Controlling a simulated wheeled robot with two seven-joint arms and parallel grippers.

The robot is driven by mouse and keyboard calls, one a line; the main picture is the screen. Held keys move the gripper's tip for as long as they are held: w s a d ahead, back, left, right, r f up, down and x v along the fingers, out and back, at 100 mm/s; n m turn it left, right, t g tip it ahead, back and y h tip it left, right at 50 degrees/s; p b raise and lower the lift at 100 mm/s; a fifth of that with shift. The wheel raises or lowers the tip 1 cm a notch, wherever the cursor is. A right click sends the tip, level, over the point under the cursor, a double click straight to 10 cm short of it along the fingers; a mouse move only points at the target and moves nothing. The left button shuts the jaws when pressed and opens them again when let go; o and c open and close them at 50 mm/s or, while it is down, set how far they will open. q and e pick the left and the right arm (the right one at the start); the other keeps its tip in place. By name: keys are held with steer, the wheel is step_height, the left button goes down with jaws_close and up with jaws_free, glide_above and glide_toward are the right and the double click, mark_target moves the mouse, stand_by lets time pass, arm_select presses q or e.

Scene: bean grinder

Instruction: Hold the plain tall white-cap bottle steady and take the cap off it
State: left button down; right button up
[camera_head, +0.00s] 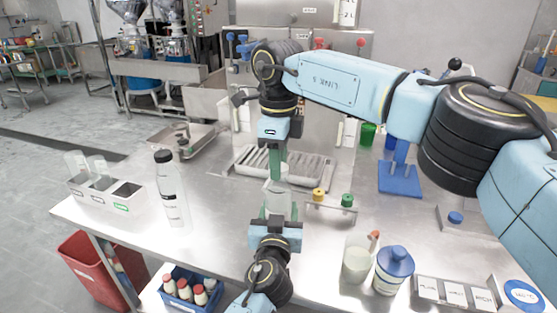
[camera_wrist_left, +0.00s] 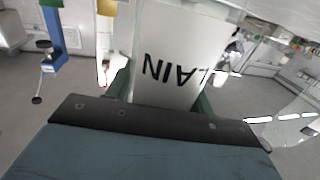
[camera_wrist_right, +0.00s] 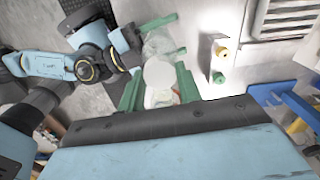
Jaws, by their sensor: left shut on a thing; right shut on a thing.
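The plain bottle (camera_head: 279,200) is pale and stands upright near the table's middle. Its label, reading "PLAIN" upside down, fills the left wrist view (camera_wrist_left: 175,60). My left gripper (camera_head: 279,212) comes from the near side and is shut on the bottle's body, one green finger on each side. My right gripper (camera_head: 277,177) points down from above and is shut on the white cap (camera_wrist_right: 158,76), which shows between its green fingers in the right wrist view. In the head view the right fingers largely hide the cap. I cannot tell whether the cap still touches the bottle neck.
A small rack (camera_head: 330,206) with yellow and green knobs is close on the right. A pale cup (camera_head: 356,262) and a blue-lidded jar (camera_head: 393,272) stand at the front right.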

steer(key=n, duration=1.1)
steer(key=shift+n, duration=0.3)
steer(key=n, duration=0.5)
steer(key=shift+n, duration=0.3)
steer(key=n, duration=0.4)
steer(key=shift+n, duration=0.3)
steer(key=shift+r, duration=0.2)
steer(key=shift+r, duration=0.95)
steer(key=shift+r, duration=0.1)
